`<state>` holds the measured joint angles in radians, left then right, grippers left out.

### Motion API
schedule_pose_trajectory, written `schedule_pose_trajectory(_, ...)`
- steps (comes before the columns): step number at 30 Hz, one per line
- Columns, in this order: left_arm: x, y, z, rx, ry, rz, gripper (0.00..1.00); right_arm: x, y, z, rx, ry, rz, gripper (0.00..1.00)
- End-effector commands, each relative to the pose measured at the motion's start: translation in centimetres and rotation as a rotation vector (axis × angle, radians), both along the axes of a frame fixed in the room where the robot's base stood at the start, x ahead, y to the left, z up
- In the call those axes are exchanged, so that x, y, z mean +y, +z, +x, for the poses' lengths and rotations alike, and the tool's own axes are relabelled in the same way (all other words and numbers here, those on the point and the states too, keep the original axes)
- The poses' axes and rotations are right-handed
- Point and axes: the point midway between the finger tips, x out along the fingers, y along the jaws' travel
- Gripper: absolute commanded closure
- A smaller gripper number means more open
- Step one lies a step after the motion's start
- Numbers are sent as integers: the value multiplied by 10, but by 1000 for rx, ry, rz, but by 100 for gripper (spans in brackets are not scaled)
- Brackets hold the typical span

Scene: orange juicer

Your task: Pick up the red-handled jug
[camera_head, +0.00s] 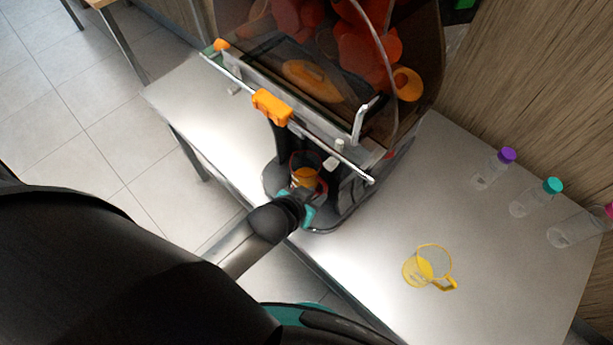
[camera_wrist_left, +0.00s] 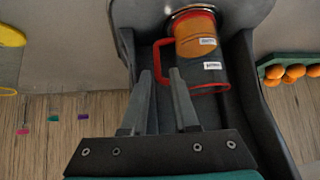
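The red-handled jug (camera_head: 306,163) is clear with a red rim and stands under the juicer's spout, with orange juice visible through it. In the left wrist view the jug (camera_wrist_left: 209,74) has its red handle (camera_wrist_left: 158,62) towards my left gripper (camera_wrist_left: 162,75). The gripper's two fingers are apart, one on each side of the handle in that view; I cannot tell whether they touch it. In the head view my left gripper (camera_head: 307,208) is low in front of the jug and partly hidden by its wrist. My right gripper is not in view.
The juicer (camera_head: 330,90) with oranges stands over the jug, its base around it. A yellow-handled jug (camera_head: 430,266) stands on the white table (camera_head: 400,210) to the right. Bottles with purple (camera_head: 507,155), teal (camera_head: 552,186) and pink caps stand near the wall.

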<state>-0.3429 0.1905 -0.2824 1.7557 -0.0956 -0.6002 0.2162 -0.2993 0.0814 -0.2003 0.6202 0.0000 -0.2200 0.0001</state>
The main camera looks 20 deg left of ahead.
Motion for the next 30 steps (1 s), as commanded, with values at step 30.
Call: schedule_pose_trajectory(30,-12,-44,46,-1,-1,-2,81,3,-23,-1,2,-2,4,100)
